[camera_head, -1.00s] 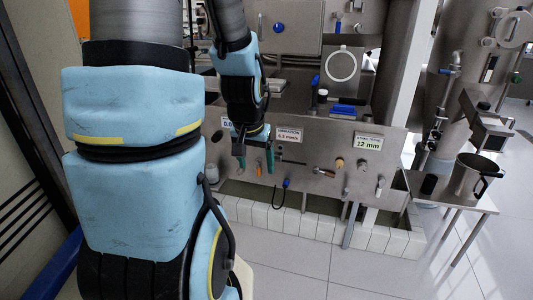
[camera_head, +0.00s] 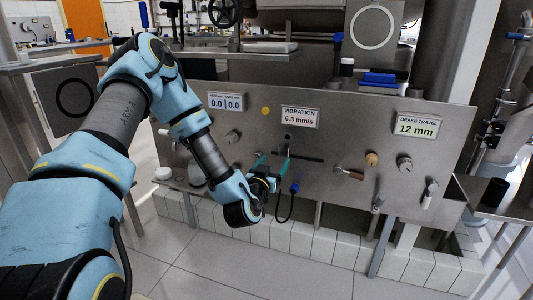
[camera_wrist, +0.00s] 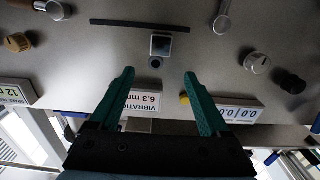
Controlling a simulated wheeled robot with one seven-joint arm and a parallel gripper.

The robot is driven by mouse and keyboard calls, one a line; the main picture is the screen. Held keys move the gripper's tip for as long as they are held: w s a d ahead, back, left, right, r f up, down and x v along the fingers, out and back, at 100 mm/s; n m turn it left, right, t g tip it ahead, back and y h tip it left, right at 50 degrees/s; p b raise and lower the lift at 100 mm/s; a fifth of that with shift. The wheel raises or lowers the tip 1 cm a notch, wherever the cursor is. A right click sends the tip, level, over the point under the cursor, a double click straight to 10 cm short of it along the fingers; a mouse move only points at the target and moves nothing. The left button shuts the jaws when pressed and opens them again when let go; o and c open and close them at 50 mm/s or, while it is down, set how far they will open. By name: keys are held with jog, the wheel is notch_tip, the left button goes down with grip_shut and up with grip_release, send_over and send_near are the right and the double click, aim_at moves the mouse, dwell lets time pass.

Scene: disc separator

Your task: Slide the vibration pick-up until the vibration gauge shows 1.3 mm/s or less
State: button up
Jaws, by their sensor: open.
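The vibration gauge (camera_head: 299,117) on the steel panel reads 6.3 mm/s; it shows upside down in the wrist view (camera_wrist: 146,101). What looks like the vibration pick-up (camera_wrist: 160,45), a small square metal block, sits beside a dark straight slot (camera_wrist: 120,23) in the wrist view. In the head view the slot (camera_head: 306,158) runs rightward from my gripper, and a green finger partly hides the block. My gripper (camera_head: 273,160) is open and empty, its fingers pointing at the panel. In the wrist view the block stands ahead of the gap between the fingertips (camera_wrist: 159,74), apart from both.
Beside the slot are a brown-handled lever (camera_head: 348,173), a tan knob (camera_head: 372,158) and a metal knob (camera_head: 404,162). A blue plug (camera_head: 294,188) with a black looped cable hangs below. The brake travel display (camera_head: 416,126) reads 12 mm. White tiles edge the floor below.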

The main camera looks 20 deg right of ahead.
aim_at(283, 148)
jog(key=x, duration=1)
jog(key=shift+w+d+r+b, duration=0.1)
jog(key=shift+w+d+b, duration=0.05)
jog(key=shift+w+b, duration=0.15)
jog(key=shift+c, duration=0.2)
jog(key=shift+s, duration=0.1)
grip_shut()
dwell(0.7)
